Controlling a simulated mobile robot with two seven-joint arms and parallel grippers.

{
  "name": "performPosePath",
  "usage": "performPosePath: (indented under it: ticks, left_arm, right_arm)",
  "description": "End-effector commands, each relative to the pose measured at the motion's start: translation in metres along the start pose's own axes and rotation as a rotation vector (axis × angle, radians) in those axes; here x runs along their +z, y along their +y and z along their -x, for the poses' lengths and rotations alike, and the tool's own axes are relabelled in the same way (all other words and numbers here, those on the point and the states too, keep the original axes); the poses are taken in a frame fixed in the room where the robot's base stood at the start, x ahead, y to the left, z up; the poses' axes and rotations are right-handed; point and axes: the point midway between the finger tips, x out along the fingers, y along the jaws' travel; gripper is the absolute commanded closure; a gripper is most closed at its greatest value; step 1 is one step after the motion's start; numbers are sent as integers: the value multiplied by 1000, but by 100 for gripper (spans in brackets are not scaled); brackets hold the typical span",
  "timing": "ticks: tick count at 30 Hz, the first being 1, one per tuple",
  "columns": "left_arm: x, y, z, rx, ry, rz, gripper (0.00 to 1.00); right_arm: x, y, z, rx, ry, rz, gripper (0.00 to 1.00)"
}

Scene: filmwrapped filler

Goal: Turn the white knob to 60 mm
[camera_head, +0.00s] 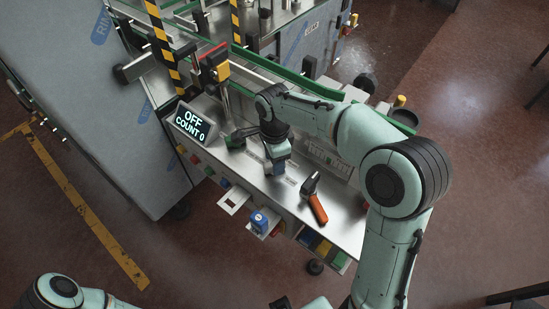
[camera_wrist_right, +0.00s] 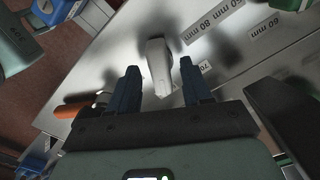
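The white knob (camera_wrist_right: 158,62) is a pale, elongated grip on the metal panel in the right wrist view. My right gripper (camera_wrist_right: 160,72) is open, with one dark blue fingertip on each side of the knob and a visible gap on both sides. Printed labels lie to the knob's right: 60 mm (camera_wrist_right: 263,25), 80 mm (camera_wrist_right: 205,28) and a partly hidden 70 (camera_wrist_right: 206,67). I cannot tell which mark the knob points to. In the head view my right gripper (camera_head: 277,168) points down at the panel and hides the knob. My left gripper is not identifiable in view.
A display (camera_head: 192,124) reads OFF, COUNT 0. A blue object (camera_head: 259,221) stands on a small front ledge. A red and yellow block on a post (camera_head: 215,65) rises behind left.

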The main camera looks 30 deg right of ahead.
Motion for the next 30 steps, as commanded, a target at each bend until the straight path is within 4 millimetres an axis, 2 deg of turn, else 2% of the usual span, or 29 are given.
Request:
performPosePath:
  ticks: [8, 11, 21, 25, 30]
  left_arm:
    - [0, 1, 1, 0, 1, 0, 57]
    - [-2, 2, 4, 1, 3, -1, 57]
    - [-9, 10, 20, 5, 14, -5, 57]
    - [-12, 13, 25, 6, 18, -6, 57]
    - [-13, 14, 27, 7, 20, -7, 57]
  right_arm:
    - [0, -1, 8, -4, -1, 1, 51]
    - [0, -1, 23, -6, -2, 1, 51]
    - [0, -2, 99, -6, -1, 1, 51]
    - [0, -1, 120, -4, -1, 1, 51]
    - [0, 0, 133, -2, 0, 1, 51]
